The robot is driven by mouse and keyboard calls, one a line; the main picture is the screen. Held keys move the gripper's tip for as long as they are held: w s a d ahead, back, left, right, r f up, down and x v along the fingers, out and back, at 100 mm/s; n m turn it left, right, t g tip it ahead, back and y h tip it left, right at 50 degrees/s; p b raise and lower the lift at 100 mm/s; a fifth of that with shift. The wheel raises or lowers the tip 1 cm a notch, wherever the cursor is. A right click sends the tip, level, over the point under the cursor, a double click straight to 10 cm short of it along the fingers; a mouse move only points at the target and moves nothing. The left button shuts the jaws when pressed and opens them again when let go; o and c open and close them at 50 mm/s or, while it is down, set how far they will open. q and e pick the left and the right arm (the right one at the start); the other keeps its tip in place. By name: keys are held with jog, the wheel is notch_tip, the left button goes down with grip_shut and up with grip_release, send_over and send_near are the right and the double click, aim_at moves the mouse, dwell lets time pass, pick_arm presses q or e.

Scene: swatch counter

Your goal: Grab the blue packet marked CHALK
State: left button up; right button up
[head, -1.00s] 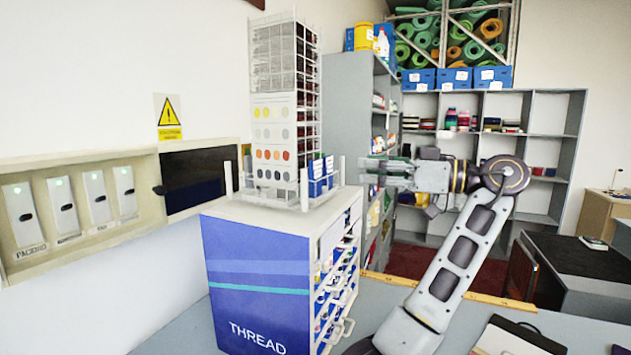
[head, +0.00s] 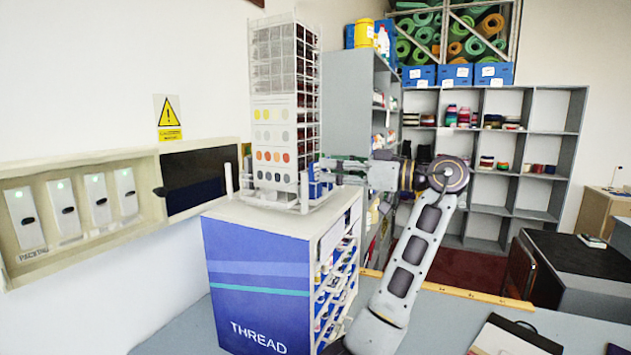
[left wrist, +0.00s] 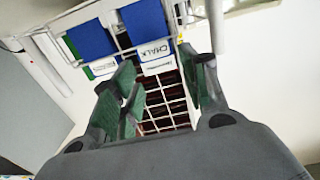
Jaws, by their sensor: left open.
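The blue packet marked CHALK (left wrist: 146,24) hangs at the top middle of the left wrist view, its white label facing the camera. Another blue packet (left wrist: 91,39) with a white label is beside it on the left. My left gripper (left wrist: 162,72) is open, its green-padded fingers apart and nothing held between them. The CHALK packet is just beyond the fingertips. In the head view my left gripper (head: 326,166) is at the blue packets (head: 317,190) on the rack's right side and partly hides them. I cannot read their labels there.
The wire rack (head: 285,60) with colour swatches stands on the THREAD cabinet (head: 257,285). A wall panel with switches (head: 75,210) is at the left. A yellow ruler (head: 480,295) lies along the counter edge. Grey shelves (head: 490,215) stand behind my arm.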

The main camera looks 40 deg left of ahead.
aim_at(316, 167)
pick_arm(q)
jog(key=shift+a, duration=0.1)
dwell(0.3)
jog(key=shift+p+x, duration=1.05)
jog(key=shift+x, duration=1.5)
jog(key=shift+f, duration=0.1)
jog(key=c, duration=0.5)
